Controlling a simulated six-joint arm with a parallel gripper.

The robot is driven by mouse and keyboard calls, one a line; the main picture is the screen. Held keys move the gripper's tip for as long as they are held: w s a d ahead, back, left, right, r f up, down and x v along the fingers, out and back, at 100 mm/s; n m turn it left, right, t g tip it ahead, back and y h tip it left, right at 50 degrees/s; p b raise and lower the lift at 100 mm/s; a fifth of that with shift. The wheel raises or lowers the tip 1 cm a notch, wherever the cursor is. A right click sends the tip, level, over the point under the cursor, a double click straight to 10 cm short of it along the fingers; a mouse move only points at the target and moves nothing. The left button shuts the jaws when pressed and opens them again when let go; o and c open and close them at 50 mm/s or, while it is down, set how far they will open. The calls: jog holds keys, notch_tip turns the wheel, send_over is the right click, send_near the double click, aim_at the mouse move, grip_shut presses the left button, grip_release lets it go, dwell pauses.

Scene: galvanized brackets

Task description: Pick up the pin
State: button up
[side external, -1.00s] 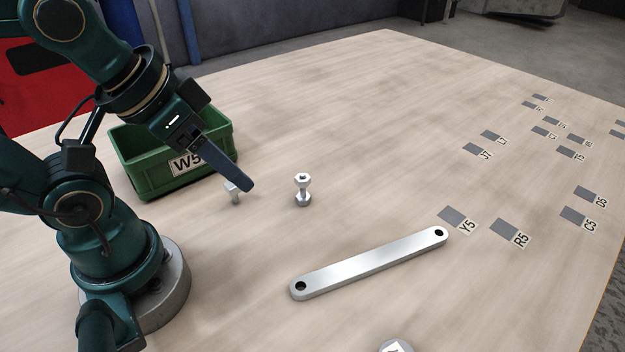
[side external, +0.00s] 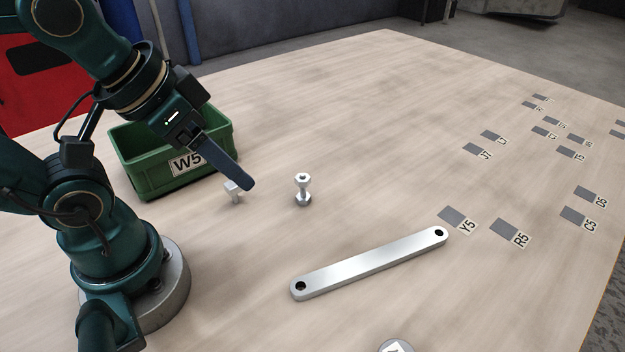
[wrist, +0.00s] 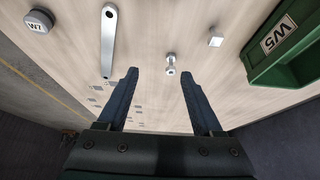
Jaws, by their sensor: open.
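A small silver piece with a narrow waist and wider ends, which looks like the pin (side external: 303,190), stands upright on the table right of my gripper (side external: 247,184). A smaller silver piece with a square top (side external: 232,190) stands beside the gripper's finger, partly hidden by it in the side view. In the wrist view my gripper (wrist: 159,74) is open, with nothing between its fingers. The waisted piece (wrist: 171,63) lies just ahead of the gap, nearer the right finger. The square-topped piece (wrist: 215,37) is farther right.
A green bin (side external: 140,178) labelled W5 stands behind the gripper. A long silver link bar (side external: 370,264) with two end holes lies in front. Grey marked squares (side external: 451,216) lie to the right.

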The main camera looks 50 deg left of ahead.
notch_tip(320, 180, up, 4)
jog(key=m+g+y, duration=0.6)
jog(key=m+y, duration=0.8)
jog(key=m, duration=0.4)
send_over(235, 187)
jog(key=f, duration=1.7)
jog(key=shift+d, duration=0.35)
jog(key=shift+a+f, duration=0.1)
jog(key=shift+f, duration=0.45)
jog(key=shift+h, duration=0.3)
jog(key=shift+x, duration=2.45)
